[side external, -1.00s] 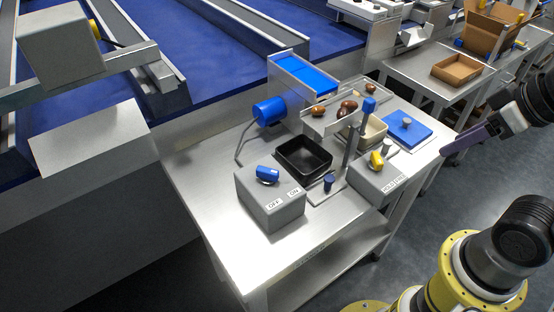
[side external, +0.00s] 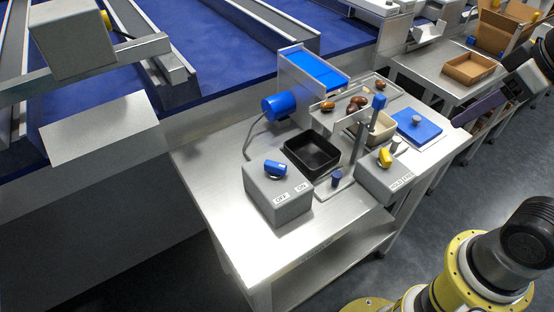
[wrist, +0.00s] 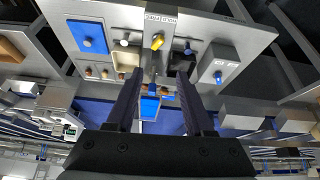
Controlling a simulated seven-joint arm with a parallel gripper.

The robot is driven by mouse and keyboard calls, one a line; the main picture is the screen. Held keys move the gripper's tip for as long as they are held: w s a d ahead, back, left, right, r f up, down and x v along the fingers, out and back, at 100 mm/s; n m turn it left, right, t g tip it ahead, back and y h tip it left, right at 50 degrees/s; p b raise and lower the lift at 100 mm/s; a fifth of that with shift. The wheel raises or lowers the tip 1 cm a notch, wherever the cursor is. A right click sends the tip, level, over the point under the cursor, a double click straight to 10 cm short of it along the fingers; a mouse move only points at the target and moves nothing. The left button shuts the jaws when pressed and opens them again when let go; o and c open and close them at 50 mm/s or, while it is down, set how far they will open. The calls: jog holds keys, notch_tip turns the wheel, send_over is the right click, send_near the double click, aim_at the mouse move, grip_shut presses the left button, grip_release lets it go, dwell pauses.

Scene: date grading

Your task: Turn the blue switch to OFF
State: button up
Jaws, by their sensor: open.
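The blue switch (side external: 276,167) sits on top of a grey box (side external: 272,206) at the table's front left. The OFF label (side external: 281,199) is on the left of the box's front edge and the ON label (side external: 302,187) on the right. I cannot tell which label the handle points to. In the wrist view the blue switch (wrist: 218,77) is small, right of the fingers. My gripper (wrist: 158,80) is open and empty, with both fingers apart. In the side view it is raised at the right edge, well away from the switch, partly cut off.
A second grey box with a yellow switch (side external: 385,157) stands to the right. Between the boxes are a black tray (side external: 312,172), a blue-topped post (side external: 379,102) and a blue knob (side external: 336,177). A blue motor (side external: 281,106) stands behind. The table front (side external: 240,240) is clear.

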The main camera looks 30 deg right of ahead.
jog(key=w+a+r+n+g, duration=0.1)
jog(key=w+a+r+n, duration=0.15)
jog(key=w+r, duration=0.4)
jog(key=n+g, duration=0.4)
send_over(278, 164)
notch_tip(278, 164, down, 11)
notch_tip(278, 164, down, 13)
jog(key=shift+f, duration=0.15)
grip_shut()
